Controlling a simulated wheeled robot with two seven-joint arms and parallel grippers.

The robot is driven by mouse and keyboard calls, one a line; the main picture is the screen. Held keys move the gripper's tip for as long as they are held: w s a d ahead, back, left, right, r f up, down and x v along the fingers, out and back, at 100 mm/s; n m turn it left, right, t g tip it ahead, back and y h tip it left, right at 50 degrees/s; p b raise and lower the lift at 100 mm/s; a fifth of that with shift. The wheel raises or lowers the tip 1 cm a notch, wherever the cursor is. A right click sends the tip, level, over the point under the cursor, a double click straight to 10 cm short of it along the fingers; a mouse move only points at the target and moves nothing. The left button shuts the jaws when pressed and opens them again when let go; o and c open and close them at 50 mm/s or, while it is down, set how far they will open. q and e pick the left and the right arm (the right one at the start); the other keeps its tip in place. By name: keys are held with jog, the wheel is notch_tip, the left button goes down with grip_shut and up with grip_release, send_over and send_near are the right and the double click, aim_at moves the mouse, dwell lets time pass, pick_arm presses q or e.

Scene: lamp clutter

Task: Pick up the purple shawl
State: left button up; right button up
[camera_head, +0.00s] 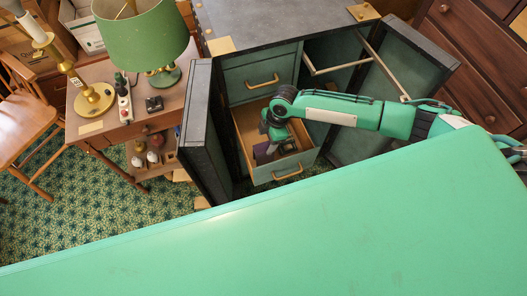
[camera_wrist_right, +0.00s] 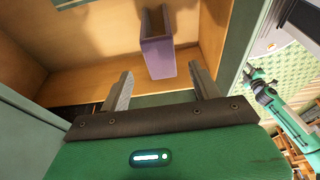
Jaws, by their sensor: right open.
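The purple shawl (camera_head: 263,151) lies in the open wooden drawer (camera_head: 291,160) of the cabinet, partly hidden behind my right gripper in the head view. In the right wrist view the shawl (camera_wrist_right: 158,57) looks like a narrow, folded, box-like purple shape near the drawer wall. My right gripper (camera_head: 268,141) reaches down into the drawer. In its wrist view the two fingers of the gripper (camera_wrist_right: 159,72) are spread apart, with the shawl's near end seen between or just beyond them. I cannot tell whether they touch it. My left gripper is not in view.
The cabinet's dark doors (camera_head: 197,130) stand open on both sides of the drawer. A closed green drawer (camera_head: 258,73) is above it. A desk at left holds a green lamp (camera_head: 142,35) and a brass candlestick lamp (camera_head: 92,98). A wooden chair (camera_head: 22,115) stands farther left.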

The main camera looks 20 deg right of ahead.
aim_at(264, 147)
jog(key=x, duration=0.2)
jog(key=shift+a+f, duration=0.15)
jog(key=shift+f, duration=0.25)
jog(key=shift+s+f+p, duration=0.1)
jog(key=shift+f+p, duration=0.25)
jog(key=shift+f, duration=0.25)
jog(key=shift+p+x, duration=0.35)
jog(key=shift+x, duration=1.7)
jog(key=c, duration=1.1)
